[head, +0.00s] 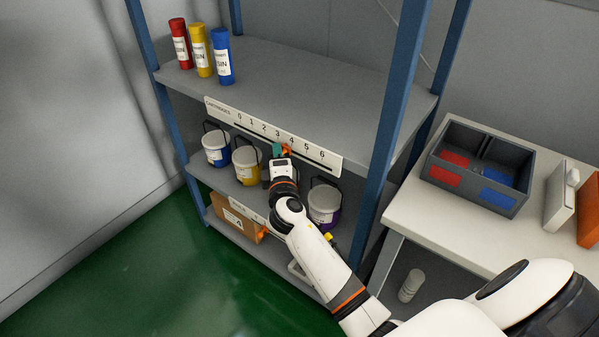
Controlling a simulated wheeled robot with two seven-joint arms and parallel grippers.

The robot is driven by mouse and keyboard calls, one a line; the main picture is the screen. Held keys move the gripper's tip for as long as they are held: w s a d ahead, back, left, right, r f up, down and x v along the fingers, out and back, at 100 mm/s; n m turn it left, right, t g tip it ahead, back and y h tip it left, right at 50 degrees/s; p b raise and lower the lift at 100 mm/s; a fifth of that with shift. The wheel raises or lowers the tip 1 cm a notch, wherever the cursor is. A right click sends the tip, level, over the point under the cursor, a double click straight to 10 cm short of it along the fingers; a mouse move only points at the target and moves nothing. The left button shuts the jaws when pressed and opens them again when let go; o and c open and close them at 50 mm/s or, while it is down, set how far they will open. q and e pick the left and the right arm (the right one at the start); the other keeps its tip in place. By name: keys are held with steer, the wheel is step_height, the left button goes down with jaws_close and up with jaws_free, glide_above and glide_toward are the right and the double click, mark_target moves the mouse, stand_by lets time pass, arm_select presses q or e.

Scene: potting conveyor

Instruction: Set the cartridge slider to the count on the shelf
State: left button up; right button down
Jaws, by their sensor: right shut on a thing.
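A white strip labelled "Cartridges" (218,107) runs along the shelf's front edge. It has a slot and numerals from 0 to 6. Three cartridges stand on the upper shelf: red (179,43), yellow (200,52) and blue (222,56). My right gripper (281,156) is at the strip, shut on the slider (286,149). Small orange and teal parts show there, below the numerals 3 and 4. The gripper hides much of the slider, so its exact mark is unclear. My left gripper is out of view.
Lidded buckets (216,146) stand on the shelf below, around my right arm. A cardboard box (239,217) sits on the bottom shelf. A blue upright (398,88) is close right of the arm. The table (420,215) at right holds a grey divided bin (480,201).

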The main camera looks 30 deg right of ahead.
steer(key=shift+w+a, duration=0.3)
steer(key=shift+w, duration=0.35)
steer(key=shift+w+a, duration=0.25)
steer(key=shift+w, duration=0.4)
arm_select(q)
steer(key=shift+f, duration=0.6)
arm_select(e)
steer(key=c, duration=1.3)
jaws_free()
steer(key=shift+o, duration=0.2)
arm_select(q)
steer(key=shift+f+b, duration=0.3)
steer(key=shift+b, duration=0.25)
arm_select(e)
steer(key=v, duration=1.2)
